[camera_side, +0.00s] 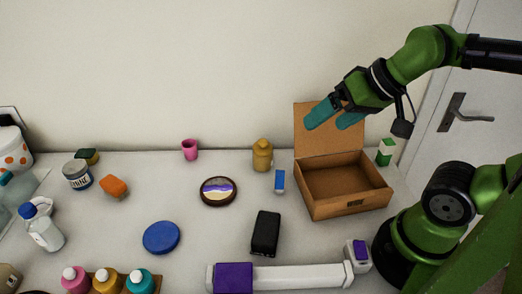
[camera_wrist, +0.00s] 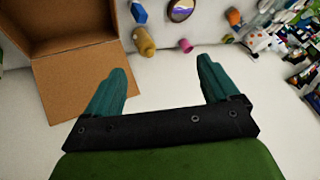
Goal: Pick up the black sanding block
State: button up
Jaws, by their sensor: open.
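The black sanding block (camera_side: 265,233) lies on the white table in front of the cardboard box, in the lower middle of the side view. I do not see it in the wrist view. My gripper (camera_side: 320,120) is raised high above the table, in front of the open box's upright lid in the side view. It is up and to the right of the block, well apart from it. Its two teal fingers are spread with nothing between them, as the wrist view also shows (camera_wrist: 161,72).
An open cardboard box (camera_side: 347,205) stands right of the block. A long white tool with a purple band (camera_side: 233,278) lies just in front of it. A blue disc (camera_side: 161,238), a round picture dish (camera_side: 218,191), a mustard bottle (camera_side: 262,155) and a pink cup (camera_side: 190,149) stand around.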

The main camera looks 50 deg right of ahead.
jog(key=m+g+h, duration=0.2)
jog(key=m+g, duration=0.5)
jog(key=m, duration=0.1)
send_over(267, 227)
notch_tip(267, 227, down, 8)
jog(key=f, duration=1.1)
jog(key=shift+s+a, duration=0.15)
jog(key=shift+a, duration=0.1)
jog(key=f, duration=0.5)
jog(key=shift+w+d+f, duration=0.15)
jog(key=shift+w+d, duration=0.1)
